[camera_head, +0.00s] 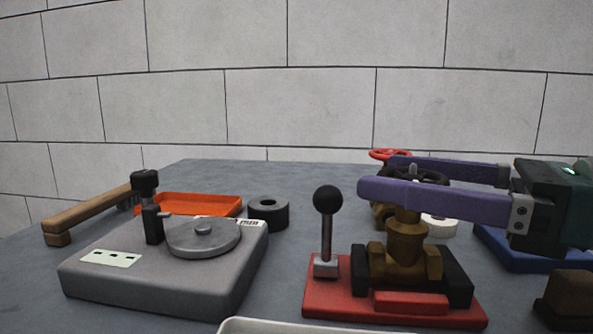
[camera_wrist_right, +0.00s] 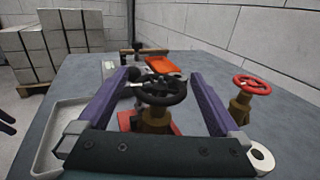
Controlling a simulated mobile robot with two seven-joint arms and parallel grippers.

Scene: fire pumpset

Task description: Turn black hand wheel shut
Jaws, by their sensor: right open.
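The black hand wheel (camera_wrist_right: 159,88) tops a brass valve (camera_head: 406,250) on a red base (camera_head: 340,299). In the head view the wheel (camera_head: 420,174) is partly hidden behind a purple finger. My right gripper (camera_head: 375,175) comes in from the right, its two purple fingers wide apart at about wheel height. In the right wrist view the fingers (camera_wrist_right: 155,80) stand on either side of the wheel, with gaps between them and its rim. The gripper is open and holds nothing. My left gripper is not in view.
A lever with a black ball knob (camera_head: 328,200) stands left of the valve. A red hand wheel (camera_wrist_right: 252,85) on another brass valve stands behind. A grey device (camera_head: 160,270), an orange tray (camera_head: 195,204), a brush (camera_head: 90,214) and a white roll (camera_wrist_right: 262,158) are nearby.

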